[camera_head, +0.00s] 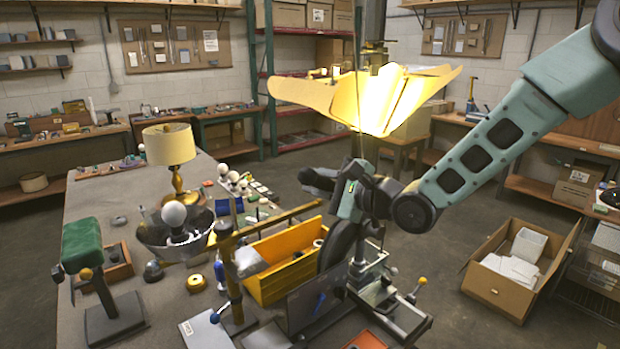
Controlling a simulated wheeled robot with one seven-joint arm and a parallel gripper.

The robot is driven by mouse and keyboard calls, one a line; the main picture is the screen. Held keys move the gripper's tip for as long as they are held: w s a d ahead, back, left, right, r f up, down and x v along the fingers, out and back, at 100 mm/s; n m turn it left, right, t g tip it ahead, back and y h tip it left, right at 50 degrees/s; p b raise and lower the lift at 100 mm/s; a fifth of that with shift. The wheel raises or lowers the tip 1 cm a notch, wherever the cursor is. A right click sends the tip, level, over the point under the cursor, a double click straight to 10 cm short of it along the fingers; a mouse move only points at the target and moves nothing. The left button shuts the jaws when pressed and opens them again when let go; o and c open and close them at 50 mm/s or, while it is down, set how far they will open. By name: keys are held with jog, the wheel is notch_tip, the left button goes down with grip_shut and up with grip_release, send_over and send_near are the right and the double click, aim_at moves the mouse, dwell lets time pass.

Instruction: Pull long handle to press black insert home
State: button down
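A long brass-coloured bar (275,219) slants up to the right from the top of a brass post (230,285) at the front of the bench. It may be the long handle; I cannot be sure. I cannot make out the black insert.
A yellow bin (268,281) stands behind the post and fixture. A metal bowl (160,243) with a bulb, a brass lamp (170,150) and a green-padded stand (84,247) are on the left. An open carton (486,283) is on the floor at right.

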jog(key=shift+w+d+r+p, duration=0.35)
jog(key=shift+w+r, duration=0.05)
jog(key=shift+r, duration=0.25)
jog(key=shift+d+m, duration=0.1)
jog(key=shift+m, duration=0.2)
jog(key=c, duration=1.1)
grip_release()
jog(key=shift+d, duration=0.15)
jog(key=shift+c, duration=0.2)
jog(key=shift+f, duration=0.15)
jog(key=shift+s, duration=0.1)
jog(key=shift+s+f, duration=0.1)
jog(key=shift+s, duration=0.05)
jog(key=b+v, duration=0.2)
jog(key=v, duration=1.5)
